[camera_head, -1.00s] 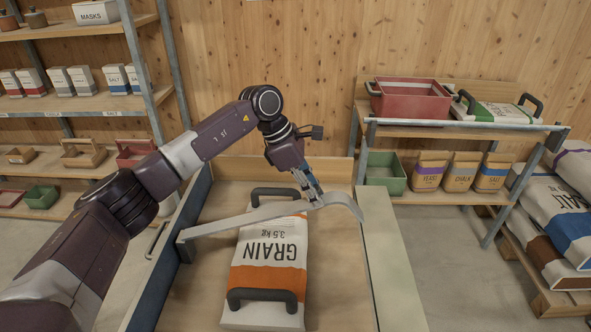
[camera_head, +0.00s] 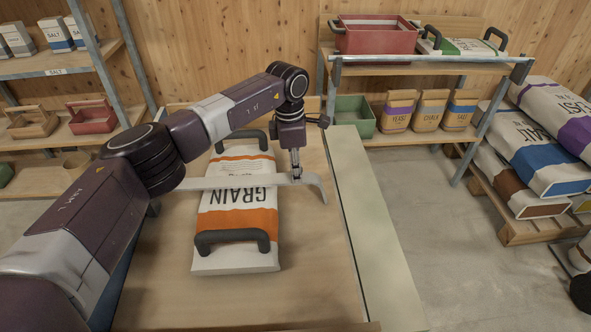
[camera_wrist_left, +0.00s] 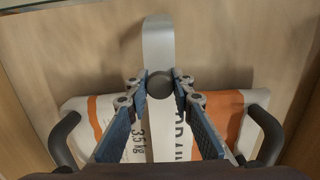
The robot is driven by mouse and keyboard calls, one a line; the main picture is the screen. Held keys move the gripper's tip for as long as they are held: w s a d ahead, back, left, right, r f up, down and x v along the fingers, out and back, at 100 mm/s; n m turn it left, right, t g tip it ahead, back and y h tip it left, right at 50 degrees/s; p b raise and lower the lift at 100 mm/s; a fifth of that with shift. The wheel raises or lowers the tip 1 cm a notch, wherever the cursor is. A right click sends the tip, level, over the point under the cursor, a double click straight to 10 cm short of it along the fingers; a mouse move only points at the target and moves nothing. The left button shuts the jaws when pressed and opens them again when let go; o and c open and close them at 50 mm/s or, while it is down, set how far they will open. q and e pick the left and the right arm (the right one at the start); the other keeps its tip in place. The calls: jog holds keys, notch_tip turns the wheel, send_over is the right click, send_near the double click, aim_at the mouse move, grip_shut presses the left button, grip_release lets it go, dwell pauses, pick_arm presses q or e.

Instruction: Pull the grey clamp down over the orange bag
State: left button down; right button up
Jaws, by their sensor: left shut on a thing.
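The white and orange GRAIN bag (camera_head: 238,255) lies flat on the wooden bed, with a dark handle at each end. It also shows in the left wrist view (camera_wrist_left: 105,112). The grey clamp (camera_head: 235,182) is a long bar with a curved free end. It lies low and nearly level across the middle of the bag; I cannot tell whether it presses on it. My left gripper (camera_head: 296,174) is to the right of the bag, shut on the clamp near its curved end. In the wrist view the fingers (camera_wrist_left: 159,84) close around a dark round knob on the clamp (camera_wrist_left: 158,42). My arm hides the clamp's left end.
A pale strip (camera_head: 375,230) edges the bed on the right. Behind stands a rack with a red crate (camera_head: 375,38), a green bin (camera_head: 354,117) and small bags. Stacked sacks on a pallet (camera_head: 520,225) stand at the right. Shelves are at the left.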

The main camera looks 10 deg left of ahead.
pick_arm(q)
jog(key=shift+s+f, duration=0.15)
jog(key=shift+f, duration=0.25)
jog(key=c, duration=2)
grip_release()
jog(key=o, duration=0.3)
jog(key=shift+w+f, duration=0.1)
jog(key=shift+w, duration=0.1)
jog(key=r, duration=1.2)
jog(key=shift+s+a, duration=0.1)
jog(key=shift+a, duration=0.3)
